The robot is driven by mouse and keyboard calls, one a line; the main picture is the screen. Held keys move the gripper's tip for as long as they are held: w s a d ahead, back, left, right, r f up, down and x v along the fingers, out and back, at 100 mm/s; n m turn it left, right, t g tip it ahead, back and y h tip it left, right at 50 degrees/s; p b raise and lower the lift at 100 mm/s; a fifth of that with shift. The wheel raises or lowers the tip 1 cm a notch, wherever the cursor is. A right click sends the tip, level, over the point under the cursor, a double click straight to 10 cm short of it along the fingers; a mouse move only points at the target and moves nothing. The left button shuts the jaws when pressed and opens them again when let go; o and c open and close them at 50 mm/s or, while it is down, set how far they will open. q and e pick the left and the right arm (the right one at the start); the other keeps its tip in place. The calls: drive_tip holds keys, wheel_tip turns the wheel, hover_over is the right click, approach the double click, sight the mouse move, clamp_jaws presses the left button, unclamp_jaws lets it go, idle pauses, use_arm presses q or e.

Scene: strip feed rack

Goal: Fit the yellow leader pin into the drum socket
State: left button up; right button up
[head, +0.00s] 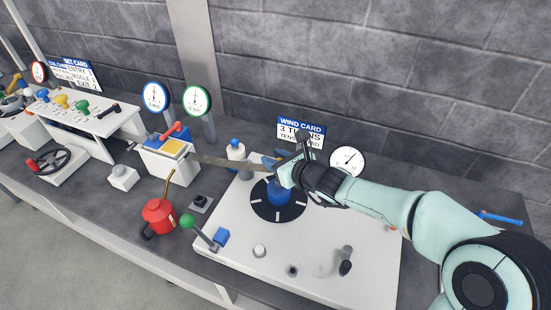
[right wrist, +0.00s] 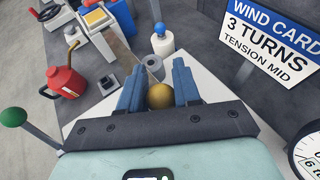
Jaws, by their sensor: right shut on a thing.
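My right gripper (head: 275,166) is over the winding drum, a black disc with white ticks (head: 277,211) and a blue hub (head: 279,190). In the right wrist view my right gripper (right wrist: 155,78) is shut, its two blue fingers on either side of the round yellow leader pin (right wrist: 160,96). In the head view the pin is hidden by the gripper. A brown strip (head: 222,163) runs from the feeder box towards the gripper. The drum socket is hidden, so I cannot tell whether the pin touches it. My left gripper is not in view.
A white bottle with a blue cap (head: 235,150) stands behind the strip. A red oil can (head: 158,216) and a green-knobbed lever (head: 188,222) are left of the white plate (head: 330,270). The wind card (head: 301,132) and a gauge (head: 347,161) stand behind.

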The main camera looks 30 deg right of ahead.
drive_tip(key=shift+b, duration=0.45)
idle(1.4)
drive_tip(key=shift+f+b, duration=2)
drive_tip(key=shift+b, duration=0.25)
drive_tip(key=o, duration=1.1)
drive_tip(key=shift+s+d+r+p, duration=0.1)
drive_tip(key=shift+s+r+p, duration=0.25)
drive_tip(key=shift+s, duration=0.25)
drive_tip(key=shift+p+v, duration=2.2)
drive_tip(key=shift+v, duration=3.85)
